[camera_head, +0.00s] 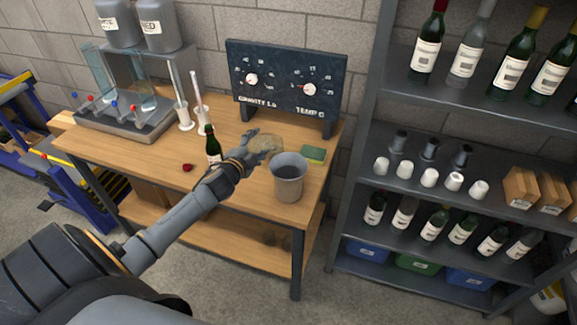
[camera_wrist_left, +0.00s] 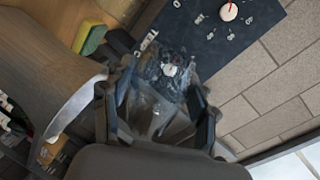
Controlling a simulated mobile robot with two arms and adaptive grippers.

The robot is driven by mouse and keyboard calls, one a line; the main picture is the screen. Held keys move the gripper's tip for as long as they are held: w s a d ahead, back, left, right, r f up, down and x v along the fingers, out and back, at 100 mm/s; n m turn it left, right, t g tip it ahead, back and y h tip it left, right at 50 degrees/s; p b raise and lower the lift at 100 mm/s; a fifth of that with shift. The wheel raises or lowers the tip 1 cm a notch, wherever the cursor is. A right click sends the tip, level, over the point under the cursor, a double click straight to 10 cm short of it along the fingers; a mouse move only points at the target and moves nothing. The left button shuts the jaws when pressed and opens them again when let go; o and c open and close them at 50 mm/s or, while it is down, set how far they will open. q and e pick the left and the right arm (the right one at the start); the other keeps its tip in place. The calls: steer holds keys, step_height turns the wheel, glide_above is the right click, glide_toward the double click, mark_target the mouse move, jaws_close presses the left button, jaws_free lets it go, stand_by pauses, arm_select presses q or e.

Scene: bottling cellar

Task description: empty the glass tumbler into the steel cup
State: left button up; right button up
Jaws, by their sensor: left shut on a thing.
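The steel cup (camera_head: 288,187) stands upright near the front right of the wooden table. My left gripper (camera_head: 252,143) is above the table, just behind and left of the cup. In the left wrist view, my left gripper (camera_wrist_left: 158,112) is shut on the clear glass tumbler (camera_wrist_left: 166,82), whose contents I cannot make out. In the head view the tumbler is hard to tell from what lies behind it. A large curved grey shape with a bright rim, seemingly the steel cup (camera_wrist_left: 76,108), shows close on the left of the wrist view. My right gripper is not in view.
A green and yellow sponge (camera_head: 314,154) lies right of a tan lump or cloth (camera_head: 268,141). A dark bottle (camera_head: 212,146) stands left of my gripper. A dial panel (camera_head: 286,78) stands at the back. Shelves (camera_head: 420,108) with bottles and cups are to the right.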

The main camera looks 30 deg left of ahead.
arm_select(q)
steer(key=shift+d+f+n+b, duration=0.1)
steer(key=shift+f+n+b, duration=0.1)
steer(key=shift+n+b, duration=0.45)
steer(key=shift+w+d+r+n+h+p, duration=0.1)
steer(key=shift+r+n+h+p, duration=0.45)
steer(key=shift+n+p, duration=0.35)
steer(key=shift+f+n+t+b, duration=0.3)
steer(key=shift+f+n+b, duration=0.15)
steer(key=shift+f+n, duration=0.25)
steer(key=shift+a+r+n+h+p, duration=0.2)
steer(key=shift+r+n+h+p, duration=0.05)
steer(key=shift+r+n+p, duration=0.25)
steer(key=shift+a+f+n+t+b, duration=0.3)
steer(key=shift+f+n+b, duration=0.1)
steer(key=shift+n, duration=0.15)
steer(key=f+n+b, duration=0.1)
steer(key=f+b, duration=0.1)
steer(key=f, duration=0.1)
steer(key=a+f+n+b, duration=0.1)
steer(key=f+b, duration=0.5)
steer(key=shift+s+a+n+t+h, duration=0.2)
steer(key=shift+s+n+t+h, duration=0.1)
steer(key=shift+n+h, duration=0.1)
steer(key=shift+a+n+b, duration=0.35)
steer(key=shift+n+b, duration=0.05)
steer(key=shift+n, duration=0.5)
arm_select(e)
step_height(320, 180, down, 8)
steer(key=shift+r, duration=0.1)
